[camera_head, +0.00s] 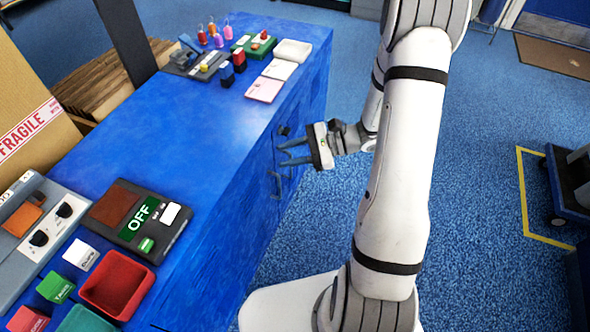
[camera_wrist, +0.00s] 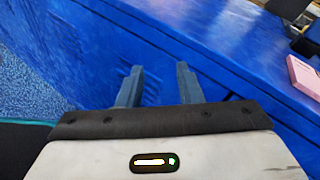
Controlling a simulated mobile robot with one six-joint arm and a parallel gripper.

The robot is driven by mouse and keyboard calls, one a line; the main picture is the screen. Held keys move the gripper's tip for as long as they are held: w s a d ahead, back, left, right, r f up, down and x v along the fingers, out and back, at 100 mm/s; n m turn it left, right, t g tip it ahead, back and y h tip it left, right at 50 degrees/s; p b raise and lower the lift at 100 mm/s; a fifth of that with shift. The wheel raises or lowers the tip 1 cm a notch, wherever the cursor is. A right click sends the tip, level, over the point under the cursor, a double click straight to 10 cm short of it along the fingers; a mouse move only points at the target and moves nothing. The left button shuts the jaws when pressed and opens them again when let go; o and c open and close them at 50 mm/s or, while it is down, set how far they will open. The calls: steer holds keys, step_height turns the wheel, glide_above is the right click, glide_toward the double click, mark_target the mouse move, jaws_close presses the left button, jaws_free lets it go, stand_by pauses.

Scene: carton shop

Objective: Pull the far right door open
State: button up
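The blue cabinet (camera_head: 250,215) has doors in its side face, on the right in the head view. I cannot tell for sure which belongs to the far right door; no door stands visibly open. My gripper (camera_head: 283,153) points at this face with its two fingers apart. In the wrist view, my gripper (camera_wrist: 158,82) is open with nothing visible between the fingertips, and the blue face (camera_wrist: 100,50) fills the space ahead. Whether the fingers touch it is unclear.
The cabinet top holds a console with an OFF sign (camera_head: 138,217), a red tray (camera_head: 117,285), pink cards (camera_head: 264,89) and several small items. A dark blue cart (camera_head: 570,185) stands at the right inside yellow floor tape. The blue floor beside the cabinet is clear.

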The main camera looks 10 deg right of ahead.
steer(key=w+d+f+m+t+h+b, duration=0.1)
steer(key=w+d+f+m+t+b, duration=0.2)
steer(key=f, duration=0.4)
steer(key=w+d+f+m+t+h+b, duration=0.1)
steer(key=d+f+m+t, duration=0.35)
steer(key=f, duration=0.25)
steer(key=w+d+f+m+t+h+b, duration=0.1)
steer(key=w+d+f+m+t+b, duration=0.2)
steer(key=f, duration=0.4)
steer(key=w+a+m, duration=0.1)
steer(key=w+a, duration=0.4)
steer(key=shift+a+t, duration=0.35)
jaws_close()
